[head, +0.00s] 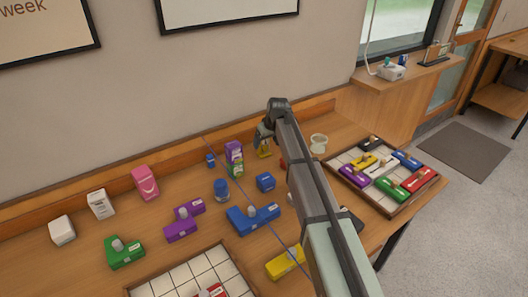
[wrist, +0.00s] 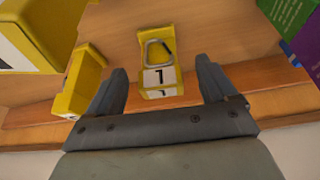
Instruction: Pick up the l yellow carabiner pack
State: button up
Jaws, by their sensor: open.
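A yellow carabiner pack (wrist: 161,78) stands between and just beyond my fingertips in the wrist view. It has a grey carabiner on its face and a white label whose mark looks like an upside-down L. My gripper (wrist: 162,68) is open, with one finger on each side of the pack and nothing held. In the head view my gripper (head: 264,134) is near the back of the table, just above a small yellow pack (head: 264,153) that it partly hides. I cannot tell whether the fingers touch the pack.
Other yellow pieces (wrist: 82,82) stand close on the left in the wrist view; green (wrist: 287,12) and purple (wrist: 305,45) boxes are at upper right. The back ledge (head: 180,153) is close. A tray (head: 402,208) of coloured blocks lies right; another tray (head: 240,262) is in front.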

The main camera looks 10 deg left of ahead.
aim_at(264, 147)
jog(key=shift+x, duration=2.9)
jog(key=c, duration=1.2)
jog(key=shift+o, duration=0.2)
jog(key=shift+r, duration=0.2)
